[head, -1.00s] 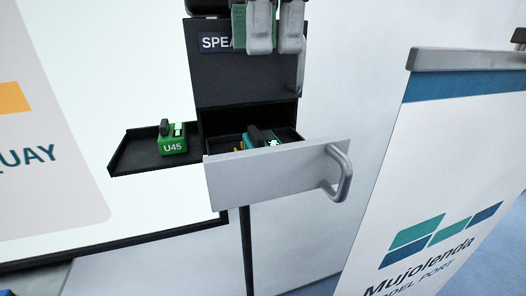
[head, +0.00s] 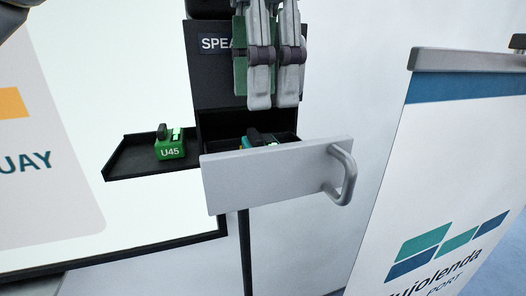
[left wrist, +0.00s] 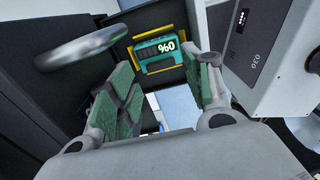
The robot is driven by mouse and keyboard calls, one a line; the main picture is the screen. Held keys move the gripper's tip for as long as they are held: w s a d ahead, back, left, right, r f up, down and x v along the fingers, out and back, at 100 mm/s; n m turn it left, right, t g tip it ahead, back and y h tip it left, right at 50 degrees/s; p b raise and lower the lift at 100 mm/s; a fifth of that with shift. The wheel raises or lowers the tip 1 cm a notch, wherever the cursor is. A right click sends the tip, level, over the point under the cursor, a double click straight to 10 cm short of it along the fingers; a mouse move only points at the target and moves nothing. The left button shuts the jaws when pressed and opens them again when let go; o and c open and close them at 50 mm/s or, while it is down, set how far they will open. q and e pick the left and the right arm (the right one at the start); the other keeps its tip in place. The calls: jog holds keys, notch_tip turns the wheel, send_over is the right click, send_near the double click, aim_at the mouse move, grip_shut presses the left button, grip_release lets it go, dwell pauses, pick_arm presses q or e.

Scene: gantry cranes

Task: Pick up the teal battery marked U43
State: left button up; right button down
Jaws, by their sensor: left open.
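A teal battery (head: 262,141) lies in the open drawer (head: 275,178), mostly hidden by the drawer's grey front. In the left wrist view the teal battery (left wrist: 158,53) sits in a yellow-edged holder, with a lit display and no readable U43 mark. My left gripper (head: 275,100) points down above the drawer, open, with its fingertips apart from the battery. In the left wrist view its green-padded fingers (left wrist: 165,100) stand either side of an empty gap. My right gripper is not in view.
A green battery marked U45 (head: 169,145) stands on a black side tray (head: 125,163). The drawer's handle (head: 347,178) sticks out at right. The dark cabinet (head: 212,85) rises behind the gripper. A banner stand (head: 440,180) stands at the right.

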aim_at(258, 133)
pick_arm(q)
jog(key=shift+f, duration=0.15)
jog(key=shift+a+f+b, duration=0.2)
jog(key=shift+f, duration=0.55)
jog(key=shift+a+f+b, duration=0.15)
jog(key=shift+f, duration=1.55)
jog(key=shift+c, duration=0.4)
jog(key=c, duration=0.8)
jog(key=shift+s+r, duration=0.1)
jog(key=shift+r, duration=0.05)
jog(key=shift+c, duration=0.2)
